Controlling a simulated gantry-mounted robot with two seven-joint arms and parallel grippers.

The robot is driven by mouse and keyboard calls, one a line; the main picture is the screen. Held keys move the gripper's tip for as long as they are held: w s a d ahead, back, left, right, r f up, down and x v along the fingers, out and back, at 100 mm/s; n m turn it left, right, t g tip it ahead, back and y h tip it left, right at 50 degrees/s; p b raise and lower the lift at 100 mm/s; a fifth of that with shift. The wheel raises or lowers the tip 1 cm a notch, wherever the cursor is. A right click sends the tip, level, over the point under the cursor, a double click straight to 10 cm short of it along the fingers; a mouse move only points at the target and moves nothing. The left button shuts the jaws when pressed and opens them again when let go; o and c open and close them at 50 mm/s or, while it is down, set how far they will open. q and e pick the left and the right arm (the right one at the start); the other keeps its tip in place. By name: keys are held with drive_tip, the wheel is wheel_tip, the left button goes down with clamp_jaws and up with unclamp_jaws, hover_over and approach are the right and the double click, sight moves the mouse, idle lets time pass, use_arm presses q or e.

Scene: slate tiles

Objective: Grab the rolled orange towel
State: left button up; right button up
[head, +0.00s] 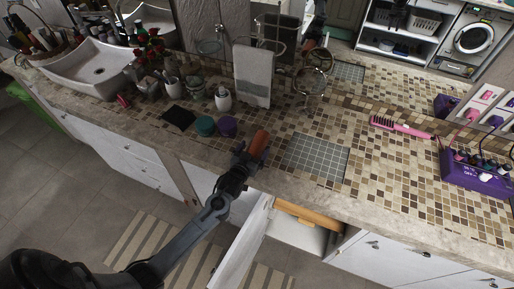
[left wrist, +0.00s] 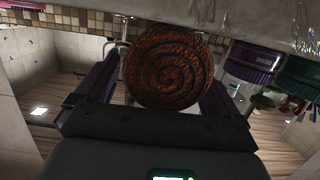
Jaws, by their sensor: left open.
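The rolled orange towel (head: 259,143) lies near the front edge of the tiled counter in the head view. Its spiral end faces the camera in the left wrist view (left wrist: 167,66). My left gripper (head: 246,158) is at the near end of the towel, with its arm reaching up from the lower left. In the left wrist view its two fingers (left wrist: 163,84) are spread, one on each side of the towel's round end. I cannot tell whether the fingers touch it. My right gripper is not in view.
A teal jar (head: 205,126) and a purple jar (head: 227,126) stand just left of the towel. A grey grid mat (head: 316,158) lies to its right. A pink brush (head: 401,127) and a purple box (head: 474,172) are farther right. A cabinet door (head: 243,243) stands open below the counter.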

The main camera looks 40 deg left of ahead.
use_arm(q)
drive_tip(key=shift+w+a+f, duration=0.15)
drive_tip(key=shift+w, duration=0.4)
drive_tip(key=shift+c, duration=0.3)
drive_tip(key=c, duration=1)
drive_tip(key=shift+c, duration=0.2)
